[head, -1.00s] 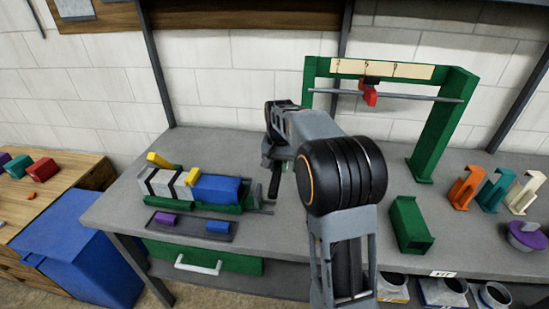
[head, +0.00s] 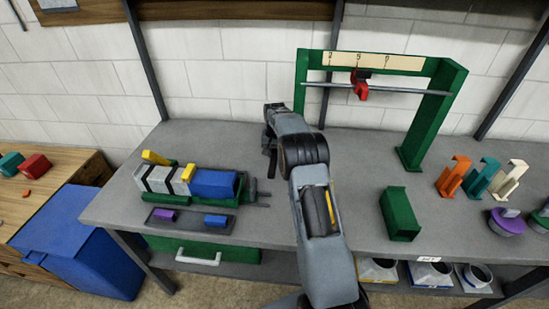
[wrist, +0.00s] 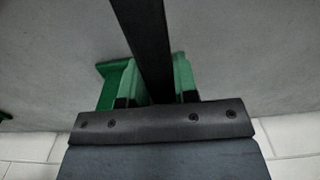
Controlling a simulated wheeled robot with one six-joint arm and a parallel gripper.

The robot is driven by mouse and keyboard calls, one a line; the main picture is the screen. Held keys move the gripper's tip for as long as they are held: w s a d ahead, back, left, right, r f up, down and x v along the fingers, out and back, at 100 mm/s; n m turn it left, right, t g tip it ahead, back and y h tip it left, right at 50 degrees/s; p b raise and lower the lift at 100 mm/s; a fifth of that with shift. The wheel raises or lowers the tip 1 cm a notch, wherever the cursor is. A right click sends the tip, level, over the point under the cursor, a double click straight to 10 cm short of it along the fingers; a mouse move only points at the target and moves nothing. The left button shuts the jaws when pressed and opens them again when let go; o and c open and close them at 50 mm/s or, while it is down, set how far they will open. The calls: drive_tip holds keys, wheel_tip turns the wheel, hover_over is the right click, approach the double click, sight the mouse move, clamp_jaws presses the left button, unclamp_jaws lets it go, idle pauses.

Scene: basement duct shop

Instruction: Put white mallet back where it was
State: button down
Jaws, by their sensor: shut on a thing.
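My gripper (head: 270,143) is over the back middle of the grey workbench (head: 330,225), left of the green gantry frame (head: 433,115). In the wrist view its green, black-ended fingers (wrist: 160,82) are shut on a long dark bar (wrist: 148,35). The bar looks like the mallet's handle. No white mallet head shows in either view; my gripper and arm may hide it. The gantry carries a rail with a red clamp-like piece (head: 360,88) under a numbered strip.
A clamp fixture with a blue block (head: 213,184) and a small tray (head: 160,226) stand at left. A green box (head: 399,214), orange, teal and cream brackets (head: 509,188) and purple-green round pieces (head: 507,222) stand at right.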

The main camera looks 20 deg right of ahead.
sight(275, 158)
drive_tip(key=shift+w+d+f, duration=0.1)
drive_tip(key=shift+w+f, duration=0.05)
drive_tip(key=shift+f, duration=0.1)
wheel_tip(275, 158, down, 3)
drive_tip(key=shift+w+r+p, duration=0.1)
drive_tip(key=shift+p, duration=0.7)
drive_tip(key=shift+f, duration=0.2)
drive_tip(key=shift+f, duration=0.2)
drive_tip(key=c, duration=0.9)
unclamp_jaws()
drive_tip(key=shift+r, duration=0.1)
